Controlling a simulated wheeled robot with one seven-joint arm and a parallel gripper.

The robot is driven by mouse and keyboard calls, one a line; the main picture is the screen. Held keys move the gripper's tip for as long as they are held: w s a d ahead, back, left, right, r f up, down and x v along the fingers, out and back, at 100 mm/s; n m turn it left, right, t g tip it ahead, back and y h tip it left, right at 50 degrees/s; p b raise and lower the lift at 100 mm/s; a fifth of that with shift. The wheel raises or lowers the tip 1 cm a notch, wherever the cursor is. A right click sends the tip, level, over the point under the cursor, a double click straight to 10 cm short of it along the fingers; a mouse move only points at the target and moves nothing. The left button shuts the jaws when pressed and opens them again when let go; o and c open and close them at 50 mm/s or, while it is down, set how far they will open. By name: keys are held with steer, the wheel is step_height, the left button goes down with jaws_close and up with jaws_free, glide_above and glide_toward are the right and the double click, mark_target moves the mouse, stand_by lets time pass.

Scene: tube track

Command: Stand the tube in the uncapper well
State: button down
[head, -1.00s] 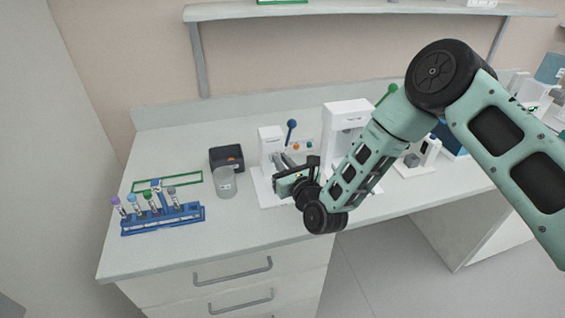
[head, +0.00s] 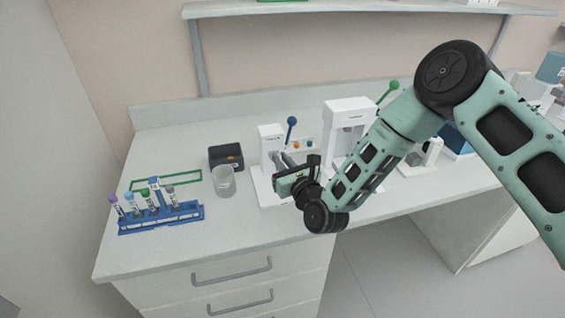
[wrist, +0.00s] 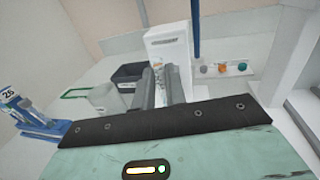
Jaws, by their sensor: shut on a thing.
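My gripper (head: 279,160) is at the white device with the blue lever (head: 268,138), in front of its upright body and above its base. In the wrist view the two grey fingers (wrist: 158,80) point at this device (wrist: 168,45) and are close together, shut on the tube.
A blue rack (head: 160,219) with several capped tubes stands at the left. A clear beaker (head: 224,182), a dark box (head: 226,157) and a green frame (head: 185,180) are near it. Coloured caps (wrist: 222,68) sit right of the lever. A white machine with a green lever (head: 342,112) stands further right.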

steer(key=shift+f+b, duration=1.25)
steer(key=shift+b, duration=0.35)
stand_by(0.3)
steer(key=c, duration=1.4)
jaws_free()
steer(key=shift+o, duration=0.2)
steer(key=shift+s+d, duration=0.15)
steer(key=shift+s, duration=0.1)
steer(key=b+v, duration=0.5)
steer(key=v, duration=1.2)
steer(key=shift+f, duration=0.1)
